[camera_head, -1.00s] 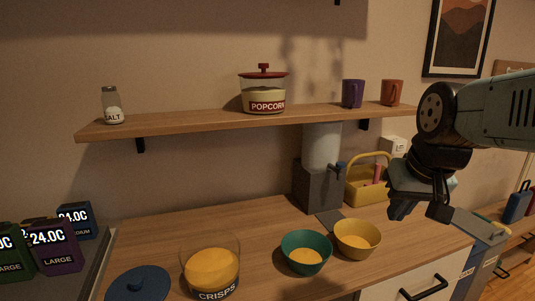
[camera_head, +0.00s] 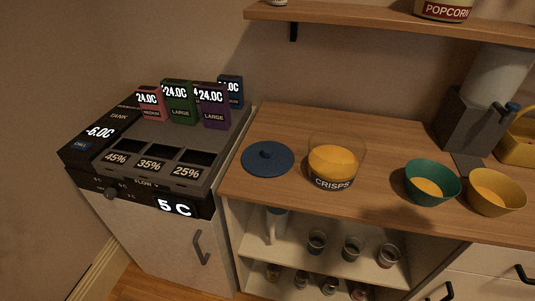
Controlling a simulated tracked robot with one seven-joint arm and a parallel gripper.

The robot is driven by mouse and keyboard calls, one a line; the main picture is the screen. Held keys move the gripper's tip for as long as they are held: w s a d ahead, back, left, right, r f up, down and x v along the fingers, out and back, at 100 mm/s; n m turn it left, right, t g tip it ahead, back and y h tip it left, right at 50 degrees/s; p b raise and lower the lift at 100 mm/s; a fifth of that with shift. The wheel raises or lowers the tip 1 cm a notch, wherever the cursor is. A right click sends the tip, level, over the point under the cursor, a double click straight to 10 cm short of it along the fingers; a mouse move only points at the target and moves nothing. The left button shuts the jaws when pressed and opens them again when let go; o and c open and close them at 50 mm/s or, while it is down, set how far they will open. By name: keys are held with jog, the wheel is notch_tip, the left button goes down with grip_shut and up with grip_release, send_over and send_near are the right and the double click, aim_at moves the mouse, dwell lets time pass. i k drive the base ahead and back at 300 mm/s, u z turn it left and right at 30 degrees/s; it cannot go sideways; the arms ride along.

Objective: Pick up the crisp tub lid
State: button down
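My gripper is not in view now.
A dispenser unit (camera_head: 148,165) with coloured labelled boxes stands left of the counter (camera_head: 300,120). A green bowl (camera_head: 432,184) and a yellow bowl (camera_head: 495,192) sit right of the tub. A wall shelf (camera_head: 390,22) hangs above. Cups stand on shelves below the counter.

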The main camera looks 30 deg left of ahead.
aim_at(266, 159)
jog(key=u, duration=1.6)
jog(key=k, duration=0.95)
jog(key=u, duration=0.05)
jog(key=i, duration=0.95)
jog(key=z, duration=0.15)
